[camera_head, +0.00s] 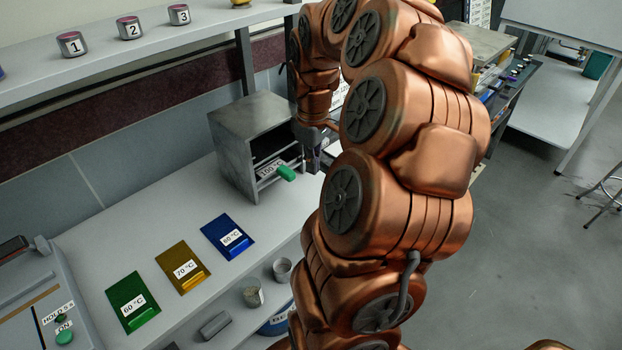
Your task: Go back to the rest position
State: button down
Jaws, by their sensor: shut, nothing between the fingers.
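My copper arm rises through the middle of the head view and bends over toward the bench. My gripper (313,160) points down beside the front right of a grey metal box oven (228,147). The gripper is shut with nothing held, and the arm partly covers it. The oven has an open front with a drawer or door labelled 100 °C (272,168) and a green handle (287,173). The gripper is close to the handle, and I cannot tell whether it touches the oven.
Green (128,305), yellow (178,263) and blue (222,228) temperature plates lie on the bench (85,250). Numbered tins, including tin 1 (73,46), stand on the shelf above. A device with a green ON button (64,338) is at lower left. Open floor (540,230) lies at right.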

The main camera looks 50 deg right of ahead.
jog(key=shift+r, duration=1.75)
jog(key=s+a, duration=0.2)
jog(key=a, duration=1.6)
jog(key=s+a+f+m+g, duration=0.1)
jog(key=s+a+f, duration=0.2)
jog(key=s+a, duration=0.9)
jog(key=shift+s+f+g, duration=0.4)
jog(key=shift+s, duration=0.05)
jog(key=shift+a, duration=0.1)
